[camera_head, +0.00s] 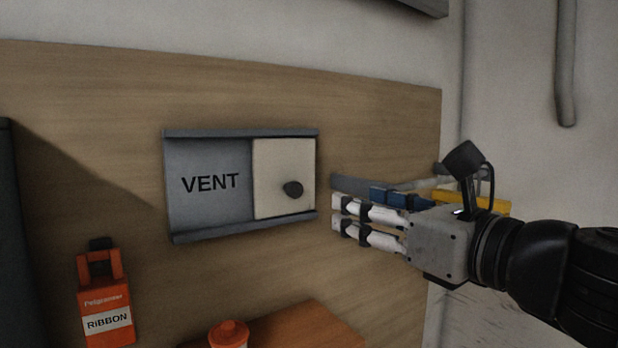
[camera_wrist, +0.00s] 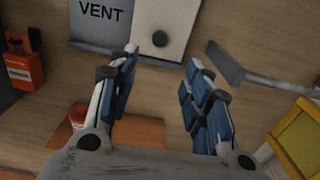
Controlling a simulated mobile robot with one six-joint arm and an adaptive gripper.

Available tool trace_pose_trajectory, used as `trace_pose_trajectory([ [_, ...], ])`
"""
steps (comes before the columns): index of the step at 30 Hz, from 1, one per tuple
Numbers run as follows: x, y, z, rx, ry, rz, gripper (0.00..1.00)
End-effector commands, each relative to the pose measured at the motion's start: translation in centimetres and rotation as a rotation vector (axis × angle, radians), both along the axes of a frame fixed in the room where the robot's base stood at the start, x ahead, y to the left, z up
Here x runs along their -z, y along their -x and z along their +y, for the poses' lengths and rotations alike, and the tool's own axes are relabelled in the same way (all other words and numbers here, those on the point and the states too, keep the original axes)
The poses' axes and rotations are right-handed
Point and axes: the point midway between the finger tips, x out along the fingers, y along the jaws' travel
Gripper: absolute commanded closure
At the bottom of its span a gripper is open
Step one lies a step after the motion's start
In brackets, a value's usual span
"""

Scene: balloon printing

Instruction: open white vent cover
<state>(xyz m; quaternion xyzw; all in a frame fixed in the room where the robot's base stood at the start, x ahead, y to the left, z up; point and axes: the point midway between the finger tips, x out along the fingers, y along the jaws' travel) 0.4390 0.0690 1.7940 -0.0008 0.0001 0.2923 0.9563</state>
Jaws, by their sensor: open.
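The white vent cover (camera_head: 270,165) is a flat panel with a round dark knob (camera_head: 293,189) on it. It sits at the right end of a grey frame (camera_head: 205,212) marked VENT, mounted on the wooden wall panel. In the wrist view the white cover (camera_wrist: 170,18) and its knob (camera_wrist: 160,39) show at the top, beyond the fingertips. My gripper (camera_head: 337,208) is to the right of the cover, apart from it and the knob. Its fingers are spread with nothing between them, as the wrist view also shows (camera_wrist: 164,58).
A grey bracket-like piece (camera_wrist: 228,66) sticks out right of the vent, close to my fingers, with a yellow-framed object (camera_wrist: 298,135) nearby. An orange ribbon box (camera_head: 105,305) is at lower left. An orange-lidded container (camera_head: 229,333) stands below by an orange-brown surface (camera_head: 310,328).

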Motion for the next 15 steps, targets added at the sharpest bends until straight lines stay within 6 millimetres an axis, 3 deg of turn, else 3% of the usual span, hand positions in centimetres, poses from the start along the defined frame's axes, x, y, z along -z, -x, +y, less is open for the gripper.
trace_pose_trajectory([
  [5,0.1,-1.5,1.1,-0.006,-0.006,0.003,0.55],
  [15,0.2,-7.5,5.3,-0.007,-0.002,0.005,0.55],
])
